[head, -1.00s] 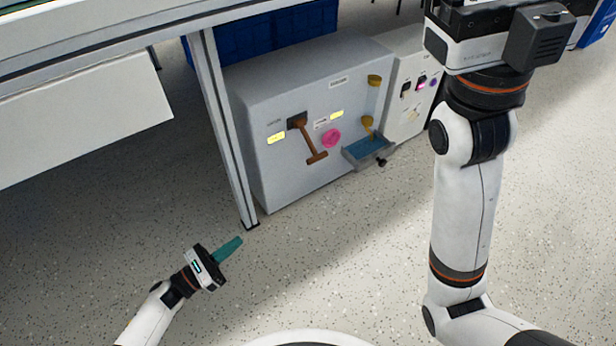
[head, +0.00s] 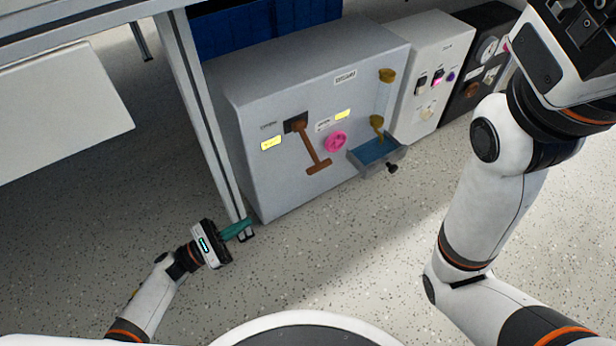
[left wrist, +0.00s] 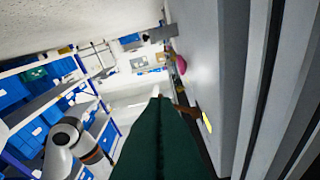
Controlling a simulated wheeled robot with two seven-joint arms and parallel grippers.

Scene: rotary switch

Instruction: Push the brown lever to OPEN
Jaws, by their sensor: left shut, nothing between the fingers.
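The brown lever (head: 311,150) is on the front of a grey cabinet (head: 290,95). It hangs from a dark square mount and slants down to the right, ending in a crossbar. Yellow labels flank it; their text is too small to read. In the left wrist view part of the lever (left wrist: 184,109) shows beside the fingers. My left gripper (head: 238,229), with teal fingers, is shut and empty. It is low at the cabinet's left, near the foot of a metal post, apart from the lever. My right arm fills the right side; its fingers are out of view.
A metal post (head: 200,120) stands just left of the cabinet. A pink knob (head: 336,141) is right of the lever. A blue-lined tray (head: 377,152) juts out farther right. A white panel box (head: 430,80) stands beyond. The floor in front is clear.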

